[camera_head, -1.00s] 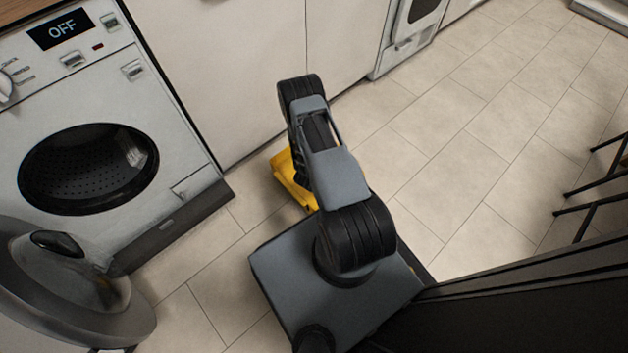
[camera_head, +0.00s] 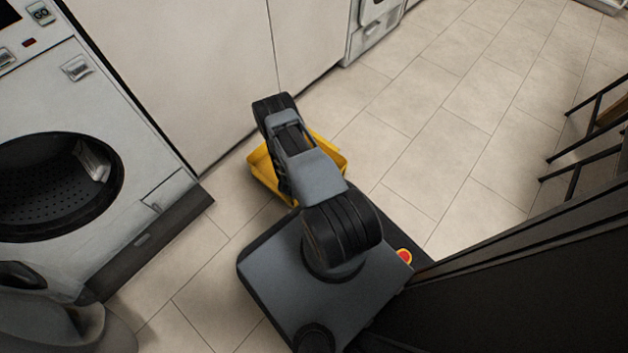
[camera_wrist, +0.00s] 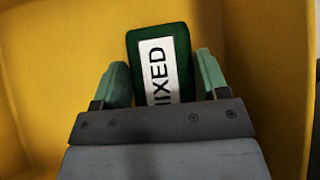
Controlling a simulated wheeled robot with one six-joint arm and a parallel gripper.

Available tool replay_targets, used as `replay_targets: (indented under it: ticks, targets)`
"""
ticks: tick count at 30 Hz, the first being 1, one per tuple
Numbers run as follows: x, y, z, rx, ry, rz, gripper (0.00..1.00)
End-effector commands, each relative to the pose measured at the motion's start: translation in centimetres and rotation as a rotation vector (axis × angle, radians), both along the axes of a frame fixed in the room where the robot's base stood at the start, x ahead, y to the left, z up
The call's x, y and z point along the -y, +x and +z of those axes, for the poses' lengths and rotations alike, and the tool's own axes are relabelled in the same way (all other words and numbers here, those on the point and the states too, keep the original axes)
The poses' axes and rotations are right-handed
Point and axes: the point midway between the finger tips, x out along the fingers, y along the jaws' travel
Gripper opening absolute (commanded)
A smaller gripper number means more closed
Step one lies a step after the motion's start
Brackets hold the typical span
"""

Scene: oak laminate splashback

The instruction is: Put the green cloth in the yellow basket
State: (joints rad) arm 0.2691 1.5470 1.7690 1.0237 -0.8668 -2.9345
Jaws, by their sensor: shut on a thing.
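The yellow basket (camera_head: 335,152) sits on the floor just past my base in the head view, partly hidden behind my arm. Its yellow walls (camera_wrist: 260,60) fill most of the wrist view. My gripper (camera_wrist: 163,80) points down into the basket, with a pale green finger on each side of a dark green, rounded piece, which I take as the green cloth (camera_wrist: 133,50). A white label with the letters "IXED" shows on it, its lower end cut off by my gripper. Whether the cloth touches the basket floor is unclear. The head view hides my gripper and the cloth.
A washing machine (camera_head: 165,150) with its round door (camera_head: 55,325) open stands at left. White cabinet fronts (camera_head: 210,70) run behind the basket. A dark-legged stool or chair (camera_head: 590,130) is at right. The tiled floor (camera_head: 450,110) between is clear.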

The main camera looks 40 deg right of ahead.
Motion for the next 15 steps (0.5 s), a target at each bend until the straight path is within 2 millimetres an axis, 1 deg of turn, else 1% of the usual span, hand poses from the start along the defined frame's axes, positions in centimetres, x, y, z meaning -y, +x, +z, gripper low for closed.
replay_targets:
  ticks: [5,10,11,15]
  targets:
    - [0.0,0.05,0.15,0.001,0.0,0.001,0.44]
    - [-0.01,0.04,-0.18,0.001,0.0,0.001,0.44]
    - [0.0,0.05,-0.18,0.001,0.0,0.001,0.69]
    - [-0.01,0.05,-0.16,0.001,0.0,0.001,0.83]
